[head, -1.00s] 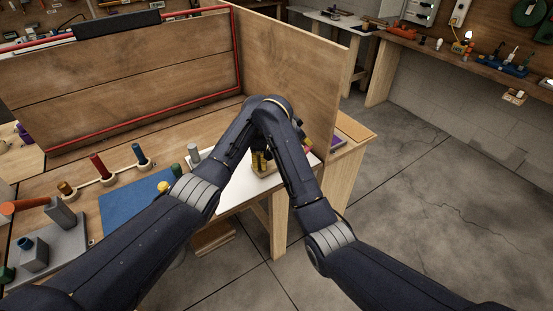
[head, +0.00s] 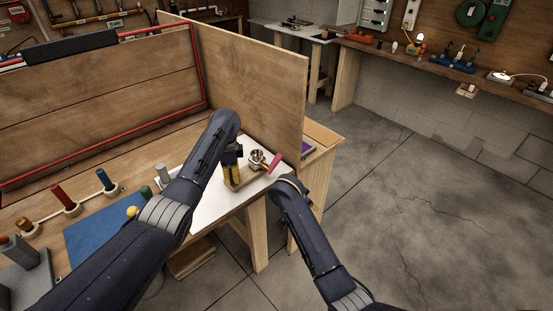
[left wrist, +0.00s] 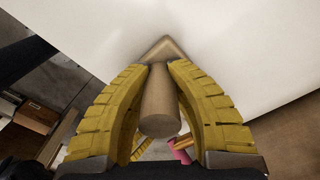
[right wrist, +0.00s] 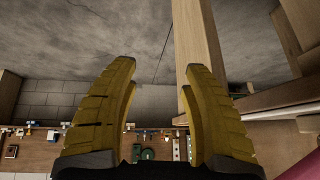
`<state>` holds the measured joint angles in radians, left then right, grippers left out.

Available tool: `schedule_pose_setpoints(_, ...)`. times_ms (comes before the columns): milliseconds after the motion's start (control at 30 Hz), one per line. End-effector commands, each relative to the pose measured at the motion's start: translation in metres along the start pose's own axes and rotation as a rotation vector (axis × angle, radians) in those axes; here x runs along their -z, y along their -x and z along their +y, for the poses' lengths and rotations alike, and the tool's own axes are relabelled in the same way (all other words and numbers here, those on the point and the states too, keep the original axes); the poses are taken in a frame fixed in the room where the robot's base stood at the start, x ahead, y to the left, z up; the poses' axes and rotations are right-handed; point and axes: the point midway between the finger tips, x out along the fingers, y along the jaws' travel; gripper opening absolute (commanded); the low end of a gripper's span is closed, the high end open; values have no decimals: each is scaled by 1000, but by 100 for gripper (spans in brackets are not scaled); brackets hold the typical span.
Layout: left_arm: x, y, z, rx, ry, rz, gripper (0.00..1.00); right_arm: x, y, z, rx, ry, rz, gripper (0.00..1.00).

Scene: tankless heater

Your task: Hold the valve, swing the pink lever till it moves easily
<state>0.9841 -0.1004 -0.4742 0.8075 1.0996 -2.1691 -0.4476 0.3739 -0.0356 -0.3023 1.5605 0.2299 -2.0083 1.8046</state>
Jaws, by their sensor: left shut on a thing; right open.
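The valve (head: 257,158) has a round metal top and sits on a small wooden block on the white board. The pink lever (head: 274,163) sticks out from its right side. It also shows in the left wrist view (left wrist: 180,153), behind the fingers. My left gripper (head: 232,174) points down beside the valve. Its yellow fingers are shut on a brownish metal cylinder (left wrist: 161,105), part of the valve assembly. My right gripper (right wrist: 158,88) is open, with nothing between its fingers. In the head view its fingers are hidden behind my right wrist, near the lever and the board's edge.
A tall wooden panel (head: 255,75) stands close behind the valve. The workbench ends just right of it, with a wooden leg (head: 252,235) below. A blue mat (head: 95,225) and pegs lie to the left. The floor on the right is open.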

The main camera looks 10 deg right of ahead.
Motion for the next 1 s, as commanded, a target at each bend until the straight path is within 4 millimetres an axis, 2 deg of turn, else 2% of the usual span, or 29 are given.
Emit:
schedule_pose_setpoints(33,0,0,0,1,0,1,0,-5,-12,9,32,-3,-5,48)
schedule_pose_setpoints(200,0,0,0,1,0,0,0,-15,-37,22,171,-7,-16,48)
schedule_pose_setpoints(333,0,0,0,1,0,0,0,-19,-45,24,291,-6,-14,48)
schedule_pose_setpoints(467,0,0,0,1,0,0,0,-19,-45,22,420,-3,-4,48)
schedule_pose_setpoints(633,0,0,0,1,0,0,0,-14,-32,12,601,0,25,48)
schedule_pose_setpoints(767,0,0,0,1,0,0,0,-6,-13,1,747,1,60,48)
schedule_pose_setpoints(1000,0,0,0,0,-1,0,0,19,41,-27,1021,-16,151,48)
